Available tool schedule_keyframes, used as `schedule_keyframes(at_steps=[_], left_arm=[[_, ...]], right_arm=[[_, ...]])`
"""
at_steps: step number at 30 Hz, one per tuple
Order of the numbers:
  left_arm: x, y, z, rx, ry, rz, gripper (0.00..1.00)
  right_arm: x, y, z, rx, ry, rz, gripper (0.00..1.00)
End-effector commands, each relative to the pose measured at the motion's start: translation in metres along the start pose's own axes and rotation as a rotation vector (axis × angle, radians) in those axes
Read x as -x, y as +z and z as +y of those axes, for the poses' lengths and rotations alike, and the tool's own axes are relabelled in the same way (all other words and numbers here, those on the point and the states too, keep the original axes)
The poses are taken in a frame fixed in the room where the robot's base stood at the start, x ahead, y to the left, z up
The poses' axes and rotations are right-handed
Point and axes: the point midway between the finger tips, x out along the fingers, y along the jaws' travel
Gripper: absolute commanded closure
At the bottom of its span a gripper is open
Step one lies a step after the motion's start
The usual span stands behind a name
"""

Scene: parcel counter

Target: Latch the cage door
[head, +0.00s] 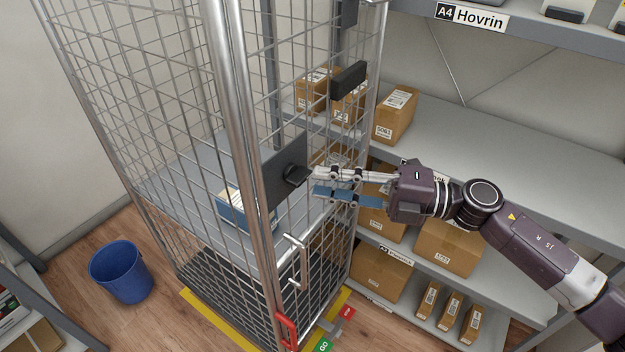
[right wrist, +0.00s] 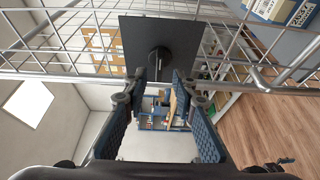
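The wire cage (head: 190,130) stands left of centre in the head view. A dark latch plate (head: 272,180) with a black knob (head: 296,176) sits on the mesh right of the thick upright tubes. The same plate (right wrist: 140,35) and knob (right wrist: 160,58) are straight ahead in the right wrist view. My right gripper (head: 316,182) is open, its fingertips right by the knob. In the right wrist view its two blue-padded fingers (right wrist: 160,82) are apart, one on each side of the knob's lower end. I cannot tell whether they touch it. My left gripper is out of view.
A metal door handle (head: 299,262) and a red lever (head: 288,331) are lower on the cage. A black block (head: 348,80) is higher up. Shelves with cartons (head: 396,114) stand close on the right. A blue bin (head: 121,271) is on the floor at left.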

Motion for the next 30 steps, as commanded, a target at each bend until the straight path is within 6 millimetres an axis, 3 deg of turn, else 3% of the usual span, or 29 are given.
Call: schedule_keyframes(at_steps=[6,12,30], left_arm=[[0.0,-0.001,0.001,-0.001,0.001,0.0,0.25],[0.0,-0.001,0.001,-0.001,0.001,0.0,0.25],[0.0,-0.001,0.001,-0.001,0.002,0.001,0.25]], right_arm=[[0.049,0.001,-0.002,-0.002,-0.004,-0.003,0.75],[0.077,0.0,-0.002,-0.002,-0.002,-0.001,0.75],[0.085,0.0,-0.001,-0.002,0.001,-0.001,0.75]])
